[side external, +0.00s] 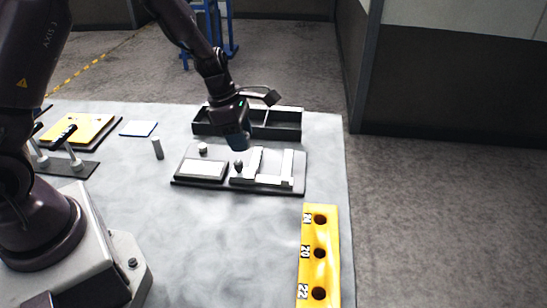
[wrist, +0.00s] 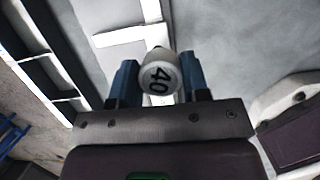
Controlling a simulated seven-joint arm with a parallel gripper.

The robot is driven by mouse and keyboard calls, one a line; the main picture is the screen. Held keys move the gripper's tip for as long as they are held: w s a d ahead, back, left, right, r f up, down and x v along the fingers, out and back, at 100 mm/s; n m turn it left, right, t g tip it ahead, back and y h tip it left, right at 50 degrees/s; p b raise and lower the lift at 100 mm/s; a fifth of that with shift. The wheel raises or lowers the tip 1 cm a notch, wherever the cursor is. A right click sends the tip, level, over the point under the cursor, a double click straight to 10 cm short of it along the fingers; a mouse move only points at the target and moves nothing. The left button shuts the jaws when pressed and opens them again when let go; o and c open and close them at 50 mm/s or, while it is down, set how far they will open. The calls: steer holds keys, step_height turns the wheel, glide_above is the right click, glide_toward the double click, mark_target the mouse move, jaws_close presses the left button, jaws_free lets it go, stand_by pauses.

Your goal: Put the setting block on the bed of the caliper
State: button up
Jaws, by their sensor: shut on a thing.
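My gripper (side external: 238,146) is above the left part of the caliper (side external: 275,182), its fingers pointing down. In the wrist view my gripper (wrist: 158,82) has its blue fingers shut on a pale round piece marked 40 (wrist: 158,72), which I take to be the setting block. In the side view the fingers mostly hide this piece. The caliper is white with two upright jaws and stands on a dark base plate. A small dark round thing (side external: 238,168) shows just below my gripper; I cannot tell whether it is part of the caliper. Part of the white caliper also shows in the wrist view (wrist: 122,37).
A pale flat plate (side external: 202,169) and a short grey cylinder (side external: 203,148) are on the left of the base. A dark divided tray (side external: 287,134) stands behind. A grey cylinder (side external: 157,148) stands left. A yellow holed block (side external: 333,232) lies at front right.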

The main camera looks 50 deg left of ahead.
steer(key=w, duration=0.1)
steer(key=w+f, duration=0.1)
steer(key=w, duration=0.1)
steer(key=w+f, duration=0.1)
steer(key=shift+w+a, duration=0.25)
steer(key=shift+a, duration=0.05)
glide_above(276, 164)
steer(key=f, duration=0.6)
steer(key=shift+s+a, duration=0.2)
steer(key=shift+s, duration=0.15)
steer(key=shift+a+x, duration=0.15)
steer(key=shift+x, duration=0.65)
steer(key=shift+a+x, duration=0.15)
steer(key=shift+x, duration=0.65)
steer(key=shift+s+f, duration=0.15)
steer(key=shift+f, duration=0.15)
steer(key=o, duration=1.2)
